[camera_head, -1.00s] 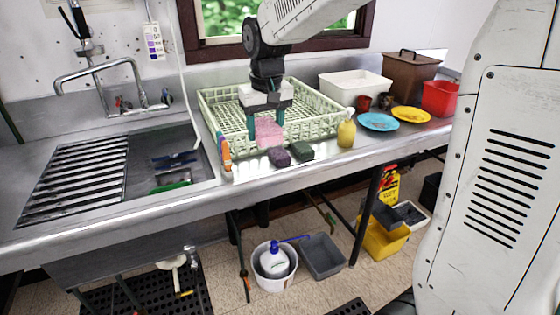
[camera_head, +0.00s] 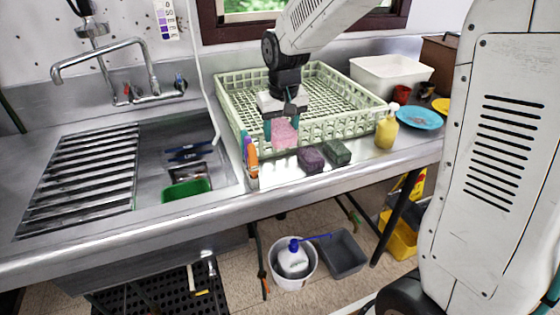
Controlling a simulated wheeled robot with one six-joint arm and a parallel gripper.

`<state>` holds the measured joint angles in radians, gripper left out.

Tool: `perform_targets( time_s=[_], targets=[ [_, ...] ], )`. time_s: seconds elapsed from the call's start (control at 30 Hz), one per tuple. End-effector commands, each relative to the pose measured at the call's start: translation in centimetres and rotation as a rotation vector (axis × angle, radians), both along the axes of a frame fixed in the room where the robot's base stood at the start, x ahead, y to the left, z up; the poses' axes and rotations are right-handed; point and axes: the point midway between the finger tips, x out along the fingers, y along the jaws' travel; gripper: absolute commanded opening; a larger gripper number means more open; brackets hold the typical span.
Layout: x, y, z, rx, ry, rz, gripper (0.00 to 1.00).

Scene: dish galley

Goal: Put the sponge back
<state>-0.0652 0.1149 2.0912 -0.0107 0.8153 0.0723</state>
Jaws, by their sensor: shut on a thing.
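A pink sponge (camera_head: 284,136) is between the teal fingers of my gripper (camera_head: 283,131), which is shut on it. The gripper points down at the front edge of the pale green rack. The sponge appears just in front of the rack's front wall; whether it touches the counter I cannot tell. A purple sponge (camera_head: 311,160) and a dark green sponge (camera_head: 337,153) lie side by side on the counter, to the right of and nearer than the pink one.
The pale green rack (camera_head: 345,124) stands behind. Orange, blue and purple upright items (camera_head: 249,153) stand at left, by the sink (camera_head: 150,206). A yellow bottle (camera_head: 386,130) stands at right, near a blue plate (camera_head: 420,117). Counter (camera_head: 275,176) in front is bare.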

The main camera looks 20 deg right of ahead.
Motion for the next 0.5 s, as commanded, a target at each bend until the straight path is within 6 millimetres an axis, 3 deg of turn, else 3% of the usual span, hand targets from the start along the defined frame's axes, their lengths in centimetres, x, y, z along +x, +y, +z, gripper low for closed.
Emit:
perform_targets(
  time_s=[0.03,0.2,0.5],
  targets=[
    [-0.1,0.0,-1.5,-0.001,0.007,0.000,0.35],
    [-0.1,0.0,-5.0,0.000,0.004,0.000,0.35],
    [-0.1,0.0,-7.6,0.000,0.003,0.000,0.35]
  ],
)
